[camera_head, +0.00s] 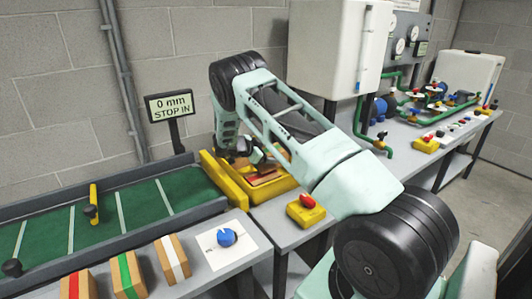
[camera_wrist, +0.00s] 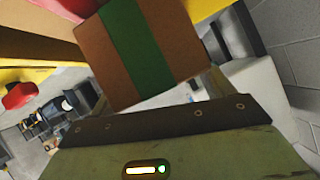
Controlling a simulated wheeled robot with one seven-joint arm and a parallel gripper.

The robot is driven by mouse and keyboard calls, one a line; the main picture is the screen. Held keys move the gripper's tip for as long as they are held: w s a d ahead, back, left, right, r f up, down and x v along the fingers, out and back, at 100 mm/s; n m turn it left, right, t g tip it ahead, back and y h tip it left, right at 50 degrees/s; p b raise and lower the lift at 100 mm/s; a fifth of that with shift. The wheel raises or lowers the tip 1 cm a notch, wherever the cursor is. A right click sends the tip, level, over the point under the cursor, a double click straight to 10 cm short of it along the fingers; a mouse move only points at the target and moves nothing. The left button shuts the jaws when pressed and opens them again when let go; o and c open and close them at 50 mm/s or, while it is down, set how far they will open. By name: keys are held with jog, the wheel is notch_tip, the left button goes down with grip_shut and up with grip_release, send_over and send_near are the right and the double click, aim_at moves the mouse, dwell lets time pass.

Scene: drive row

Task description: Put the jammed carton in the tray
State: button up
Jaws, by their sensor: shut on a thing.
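My gripper (camera_head: 245,157) is low over the yellow tray (camera_head: 275,188) at the right end of the conveyor. In the wrist view it is shut on a brown carton (camera_wrist: 170,45) with a green stripe, which looks tilted. The held carton is mostly hidden by my arm in the head view. Another brown carton face shows inside the tray (camera_head: 268,177). I cannot tell whether the held carton touches the tray.
A red-knobbed yellow box (camera_head: 306,208) stands right of the tray.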

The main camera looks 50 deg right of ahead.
jog(key=shift+f+b, duration=0.4)
jog(key=shift+f, duration=0.25)
jog(key=o, duration=1.3)
jog(key=shift+r, duration=0.1)
